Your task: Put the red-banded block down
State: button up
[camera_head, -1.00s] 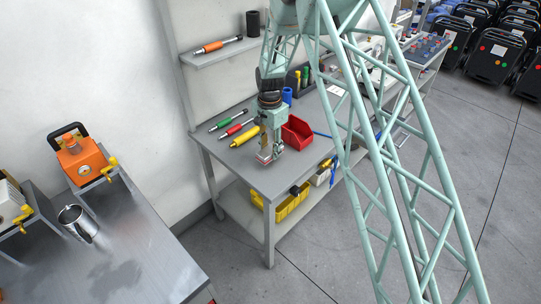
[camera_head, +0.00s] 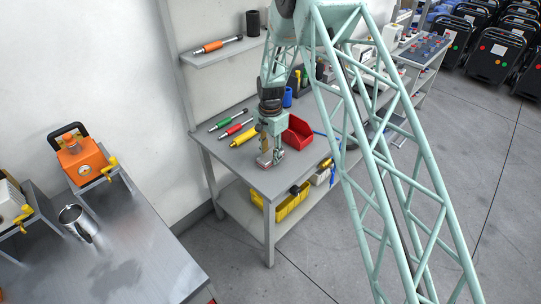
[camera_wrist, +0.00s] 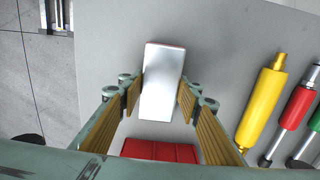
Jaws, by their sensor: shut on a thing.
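The red-banded block (camera_wrist: 162,85) shows in the wrist view as a pale, silvery block with a thin red edge at its far end. It lies between the two fingers of my gripper (camera_wrist: 160,97), which is shut on it. In the head view, my gripper (camera_head: 270,158) points down over the near part of the grey workbench (camera_head: 281,182), left of the red bin. The block's end (camera_head: 264,162) shows only small and partly hidden at the fingertips. It is at or very close to the bench top; I cannot tell whether it touches.
The red bin (camera_head: 297,132) stands close to the right of my gripper. A yellow cylinder tool (camera_head: 243,137), a red tool (camera_head: 233,130) and a green tool (camera_head: 227,119) lie to the left. The bench's front edge is near. Yellow bins (camera_head: 292,203) sit on the lower shelf.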

aim_at(271, 155)
jog(key=o, duration=1.1)
jog(key=shift+r, duration=0.15)
jog(key=shift+r, duration=5.95)
jog(key=shift+r, duration=0.1)
